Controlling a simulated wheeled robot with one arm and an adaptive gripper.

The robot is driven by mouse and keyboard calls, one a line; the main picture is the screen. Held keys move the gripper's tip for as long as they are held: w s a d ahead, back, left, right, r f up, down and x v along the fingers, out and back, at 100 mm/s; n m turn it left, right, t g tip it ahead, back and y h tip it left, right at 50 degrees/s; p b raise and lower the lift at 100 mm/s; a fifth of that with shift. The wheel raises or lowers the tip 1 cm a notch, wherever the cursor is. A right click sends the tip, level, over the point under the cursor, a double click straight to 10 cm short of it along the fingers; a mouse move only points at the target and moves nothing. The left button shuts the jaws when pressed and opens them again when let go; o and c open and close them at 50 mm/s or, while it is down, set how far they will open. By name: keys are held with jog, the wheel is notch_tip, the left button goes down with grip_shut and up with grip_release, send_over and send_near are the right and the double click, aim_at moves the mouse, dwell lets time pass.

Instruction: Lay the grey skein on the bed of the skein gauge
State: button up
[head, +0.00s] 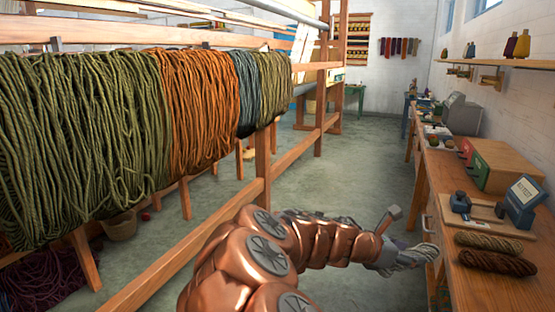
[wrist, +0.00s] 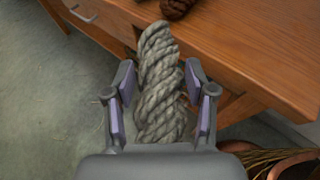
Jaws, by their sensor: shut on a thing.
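My gripper (wrist: 161,88) is shut on the grey skein (wrist: 158,60), with a purple-padded finger on each side of it in the wrist view. The thick twisted skein points forward from the fingers, toward the bench edge. In the head view my gripper (head: 392,262) is low at the bench's left edge, and part of the grey skein (head: 424,254) shows beyond it. The skein gauge (head: 521,200) stands on the bench to the right, with a dark blue display and a wooden bed (head: 478,211). No skein shows on the bed.
A tan skein (head: 488,242) and a dark brown skein (head: 497,263) lie on the wooden bench (head: 452,187) in front of the gauge. A red and green box (head: 500,163) stands behind it. At left, a wooden rack (head: 264,165) holds hanging yarn. The floor aisle is clear.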

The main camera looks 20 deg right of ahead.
jog(key=w+a+n+t+y, duration=0.1)
jog(key=w+a+n+t, duration=0.5)
jog(key=w, duration=0.4)
jog(key=w+a+n+t+y, duration=0.1)
jog(key=w+a+n+t, duration=0.25)
jog(key=w+a, duration=0.6)
jog(key=w+a+n+t+y, duration=0.3)
jog(key=w+a+y, duration=0.1)
jog(key=a, duration=0.5)
jog(key=w+a+n+t+y, duration=0.25)
jog(key=w+a+n, duration=0.2)
jog(key=a, duration=0.55)
notch_tip(320, 180, up, 19)
jog(key=p, duration=1.9)
jog(key=shift+d+m+y+p, duration=0.3)
jog(key=shift+m+y, duration=0.05)
jog(key=shift+m, duration=0.05)
jog(key=shift+w+f, duration=0.15)
notch_tip(320, 180, down, 13)
jog(key=w+n+y, duration=0.2)
jog(key=n+y, duration=0.1)
jog(key=y, duration=0.1)
jog(key=shift+w+f, duration=0.2)
jog(key=shift+w, duration=0.1)
